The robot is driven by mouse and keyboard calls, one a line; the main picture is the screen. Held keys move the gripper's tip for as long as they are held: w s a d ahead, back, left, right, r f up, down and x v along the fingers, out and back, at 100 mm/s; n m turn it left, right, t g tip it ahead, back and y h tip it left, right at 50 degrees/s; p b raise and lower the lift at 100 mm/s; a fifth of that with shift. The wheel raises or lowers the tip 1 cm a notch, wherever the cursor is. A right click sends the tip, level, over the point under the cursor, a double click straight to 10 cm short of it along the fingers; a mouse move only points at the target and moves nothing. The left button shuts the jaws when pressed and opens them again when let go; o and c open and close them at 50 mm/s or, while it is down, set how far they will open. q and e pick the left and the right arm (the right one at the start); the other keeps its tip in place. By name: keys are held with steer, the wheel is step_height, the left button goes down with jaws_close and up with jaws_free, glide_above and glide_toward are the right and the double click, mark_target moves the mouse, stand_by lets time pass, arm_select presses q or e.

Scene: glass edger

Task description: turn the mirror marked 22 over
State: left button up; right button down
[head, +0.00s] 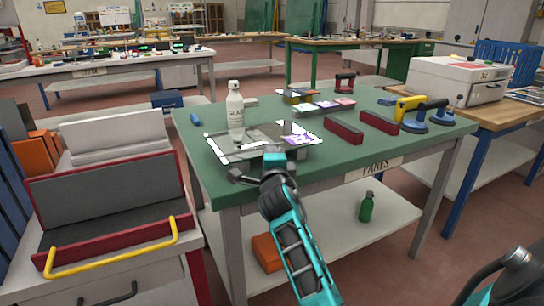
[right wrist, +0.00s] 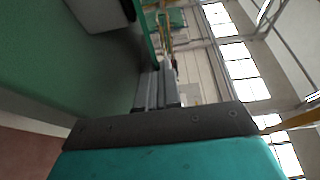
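My left gripper is not in view.
The green table (head: 400,150) also bears red blocks (head: 343,132), suction lifters (head: 428,115) and small panes (head: 335,103) behind. A rack with a yellow handle (head: 112,250) stands left of the table. A green bottle (head: 367,206) is on the lower shelf.

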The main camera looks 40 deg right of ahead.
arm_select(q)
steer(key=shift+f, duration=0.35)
arm_select(e)
steer(key=shift+f, duration=0.15)
